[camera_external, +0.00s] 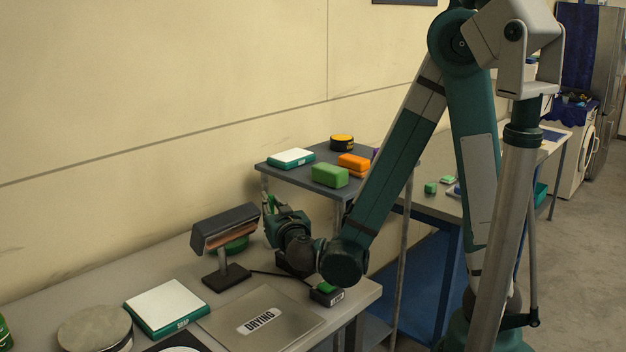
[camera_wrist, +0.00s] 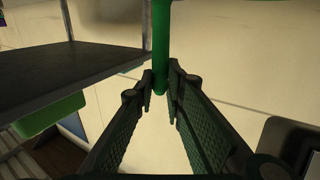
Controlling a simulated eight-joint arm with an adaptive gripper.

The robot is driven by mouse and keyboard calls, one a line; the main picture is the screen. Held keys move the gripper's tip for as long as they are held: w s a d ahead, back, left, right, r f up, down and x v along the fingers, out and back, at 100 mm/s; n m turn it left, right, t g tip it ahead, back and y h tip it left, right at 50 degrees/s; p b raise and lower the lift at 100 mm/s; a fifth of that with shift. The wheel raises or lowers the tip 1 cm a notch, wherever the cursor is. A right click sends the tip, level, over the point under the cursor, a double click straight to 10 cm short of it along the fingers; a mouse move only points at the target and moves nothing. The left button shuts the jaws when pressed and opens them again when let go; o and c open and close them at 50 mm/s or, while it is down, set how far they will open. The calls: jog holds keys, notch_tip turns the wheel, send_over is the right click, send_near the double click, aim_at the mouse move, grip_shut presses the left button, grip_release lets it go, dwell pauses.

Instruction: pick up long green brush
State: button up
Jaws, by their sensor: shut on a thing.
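The long green brush shows in the wrist view as an upright green handle (camera_wrist: 161,42) between my fingertips. A wider green part crosses the top edge of that view. My gripper (camera_wrist: 160,88) is shut on the handle near its lower end. In the external view my gripper (camera_external: 272,212) is above the back of the near table, right of the lamp-like stand. A small green piece by its fingers looks like part of the brush; the rest is hidden or too small to tell.
A dark-headed stand (camera_external: 225,232) is close left of my gripper. The table also bears a soap box (camera_external: 165,305), a DRYING mat (camera_external: 285,322) and a small black box (camera_external: 327,296).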

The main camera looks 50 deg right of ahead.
jog(key=shift+r, duration=0.2)
notch_tip(320, 180, up, 18)
jog(key=p, duration=0.5)
jog(key=shift+f, duration=0.15)
dwell(1.0)
